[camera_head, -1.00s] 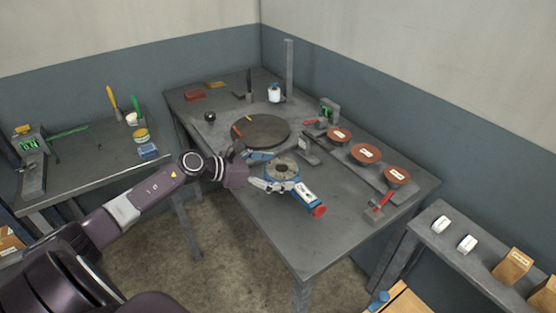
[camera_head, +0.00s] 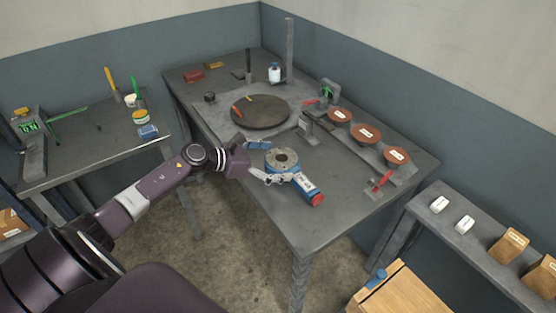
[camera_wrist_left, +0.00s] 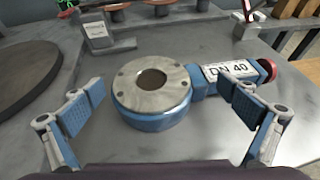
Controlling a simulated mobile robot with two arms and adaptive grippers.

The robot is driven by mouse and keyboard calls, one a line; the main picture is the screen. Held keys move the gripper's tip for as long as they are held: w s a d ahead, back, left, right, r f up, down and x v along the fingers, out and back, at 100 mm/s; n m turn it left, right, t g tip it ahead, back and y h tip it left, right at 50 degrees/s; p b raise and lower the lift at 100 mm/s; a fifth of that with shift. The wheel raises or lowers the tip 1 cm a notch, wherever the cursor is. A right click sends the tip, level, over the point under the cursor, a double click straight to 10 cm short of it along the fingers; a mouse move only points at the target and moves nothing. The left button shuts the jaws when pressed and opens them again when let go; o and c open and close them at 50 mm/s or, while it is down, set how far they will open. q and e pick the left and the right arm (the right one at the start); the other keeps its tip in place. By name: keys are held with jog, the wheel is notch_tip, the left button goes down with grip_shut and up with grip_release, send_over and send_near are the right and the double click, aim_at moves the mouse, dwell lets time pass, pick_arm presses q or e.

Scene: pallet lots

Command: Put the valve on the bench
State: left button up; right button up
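The valve (camera_head: 283,159), with a grey round flange, blue body and red end cap, appears to rest flat on the grey bench (camera_head: 300,228), flange up. In the left wrist view the valve (camera_wrist_left: 152,95) shows a "DN 40" label on its blue arm, which points right. My left gripper (camera_head: 261,160) is open beside it. In the wrist view the gripper (camera_wrist_left: 158,112) has its fingers spread on either side of the round body, with a clear gap at the left. The right finger overlaps the labelled arm; I cannot tell whether they touch. My right gripper is out of view.
A dark round plate (camera_head: 260,111) lies behind the valve. A grey block with a post (camera_head: 310,131) stands close by. Several brown discs (camera_head: 366,134) and a red-handled tool (camera_head: 381,182) are at the right. The bench's front corner is clear.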

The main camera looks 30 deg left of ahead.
pick_arm(q)
jog(key=shift+r, duration=0.15)
jog(key=shift+s+a, duration=0.2)
jog(key=shift+s, duration=0.05)
jog(key=b+v, duration=0.2)
jog(key=v, duration=0.7)
jog(key=shift+s+a+r, duration=0.15)
jog(key=shift+s+r, duration=0.05)
jog(key=shift+s, duration=0.1)
jog(key=shift+v, duration=0.85)
